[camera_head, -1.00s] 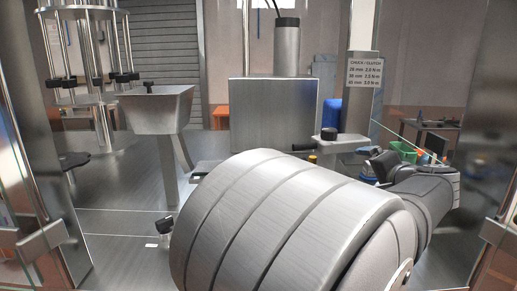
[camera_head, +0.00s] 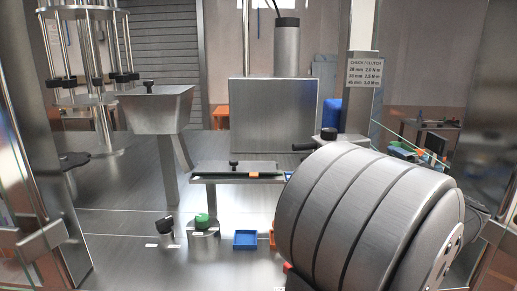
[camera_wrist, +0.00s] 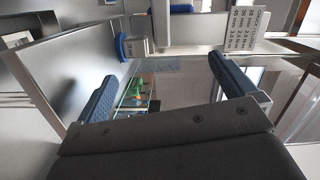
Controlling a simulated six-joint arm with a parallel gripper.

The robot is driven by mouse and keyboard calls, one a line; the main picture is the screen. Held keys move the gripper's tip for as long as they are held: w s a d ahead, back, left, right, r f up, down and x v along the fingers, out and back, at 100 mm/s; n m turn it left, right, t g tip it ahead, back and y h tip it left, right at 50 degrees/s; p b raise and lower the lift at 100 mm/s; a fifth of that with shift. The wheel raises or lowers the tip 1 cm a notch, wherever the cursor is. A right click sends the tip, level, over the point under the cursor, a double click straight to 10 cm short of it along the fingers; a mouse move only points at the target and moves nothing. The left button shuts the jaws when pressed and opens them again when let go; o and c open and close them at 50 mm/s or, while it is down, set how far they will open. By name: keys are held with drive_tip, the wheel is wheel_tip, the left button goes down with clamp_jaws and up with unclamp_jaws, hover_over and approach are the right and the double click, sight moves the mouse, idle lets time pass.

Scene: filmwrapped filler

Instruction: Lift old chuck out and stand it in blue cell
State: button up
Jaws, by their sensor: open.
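My gripper (camera_wrist: 163,70) is open in the wrist view, its two blue-padded fingers wide apart with nothing between them. In the head view it is hidden behind my large arm link. A small open blue cell (camera_head: 245,240) stands on the metal deck at lower centre and looks empty. An orange cell (camera_head: 272,238) beside it is mostly hidden by my arm. A short holder with a green top (camera_head: 202,220) stands left of the blue cell. I cannot tell which piece is the old chuck; the wrist view shows none I can identify.
A raised metal shelf (camera_head: 238,178) bears a green strip and a black knob. A metal hopper (camera_head: 155,110) stands at left. A post bears a chuck/clutch sign (camera_head: 363,70). A black-knobbed fitting (camera_head: 165,226) stands at front left. The deck further left is clear.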

drive_tip(key=c, duration=0.9)
